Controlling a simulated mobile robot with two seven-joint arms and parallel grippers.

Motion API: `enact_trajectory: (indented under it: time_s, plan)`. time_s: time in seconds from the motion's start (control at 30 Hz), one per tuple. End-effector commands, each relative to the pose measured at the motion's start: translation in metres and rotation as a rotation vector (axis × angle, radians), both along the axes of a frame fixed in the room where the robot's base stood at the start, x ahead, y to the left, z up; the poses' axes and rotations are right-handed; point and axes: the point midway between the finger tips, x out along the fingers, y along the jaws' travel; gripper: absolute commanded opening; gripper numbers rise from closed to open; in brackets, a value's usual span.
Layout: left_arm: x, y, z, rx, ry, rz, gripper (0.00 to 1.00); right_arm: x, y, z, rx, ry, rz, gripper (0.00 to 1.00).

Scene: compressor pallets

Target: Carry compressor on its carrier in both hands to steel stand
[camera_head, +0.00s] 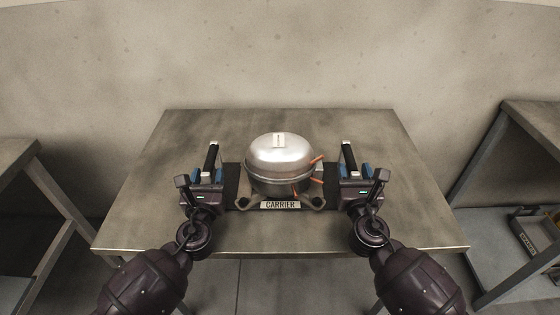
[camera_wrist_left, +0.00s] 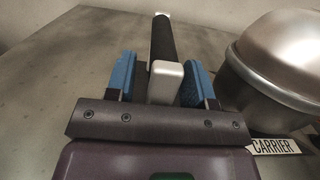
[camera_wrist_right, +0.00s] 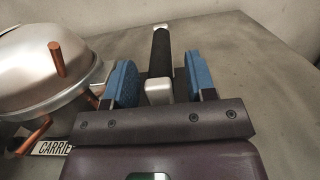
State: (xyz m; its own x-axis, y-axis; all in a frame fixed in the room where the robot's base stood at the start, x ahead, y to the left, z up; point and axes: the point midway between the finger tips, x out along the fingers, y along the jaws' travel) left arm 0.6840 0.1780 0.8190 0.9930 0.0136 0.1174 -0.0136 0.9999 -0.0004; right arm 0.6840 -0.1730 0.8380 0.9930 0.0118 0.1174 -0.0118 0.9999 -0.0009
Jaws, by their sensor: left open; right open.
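The compressor (camera_head: 279,158), a silver dome with copper stubs, sits on its carrier (camera_head: 280,206) on the grey table. The carrier has a white label and a dark upright-ended handle on each side. My left gripper (camera_head: 207,172) is open, with its blue fingers on either side of the left handle (camera_wrist_left: 163,45), apart from it. My right gripper (camera_head: 354,172) is open around the right handle (camera_wrist_right: 161,55) in the same way. The compressor also shows at the right of the left wrist view (camera_wrist_left: 285,65) and at the left of the right wrist view (camera_wrist_right: 45,65).
The table (camera_head: 410,215) is clear around the carrier. Another table (camera_head: 15,150) stands at the left. A steel stand (camera_head: 540,125) with a lower shelf is at the right, with an object (camera_head: 530,240) low on it. A wall is behind.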

Motion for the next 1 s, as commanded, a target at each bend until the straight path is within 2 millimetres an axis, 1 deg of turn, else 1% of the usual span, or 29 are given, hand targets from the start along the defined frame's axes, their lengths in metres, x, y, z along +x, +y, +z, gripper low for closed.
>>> enact_trajectory:
  time_s: [0.17, 0.27, 0.5, 0.7, 0.83, 1.0]
  plan:
    - [-0.011, 0.0, -0.003, -0.001, 0.002, 0.0, 0.49, 0.0, 0.0, -0.001, 0.0, 0.001, 0.0, 0.51]
    - [-0.026, 0.0, -0.004, -0.001, 0.002, 0.0, 0.49, 0.0, 0.0, -0.001, 0.0, 0.001, 0.0, 0.51]
    - [-0.073, -0.001, -0.01, 0.0, 0.004, -0.001, 0.49, 0.0, 0.0, -0.001, 0.0, 0.001, 0.0, 0.51]
    - [-0.103, -0.001, -0.013, 0.001, 0.001, 0.001, 0.49, 0.0, 0.0, -0.001, 0.0, 0.001, 0.0, 0.51]
    - [-0.114, -0.001, -0.013, 0.0, 0.0, 0.001, 0.49, 0.0, 0.0, -0.001, 0.0, 0.001, 0.0, 0.51]
    - [-0.12, -0.002, -0.014, 0.001, -0.001, 0.0, 0.49, -0.004, 0.0, -0.002, 0.0, 0.002, 0.0, 0.51]
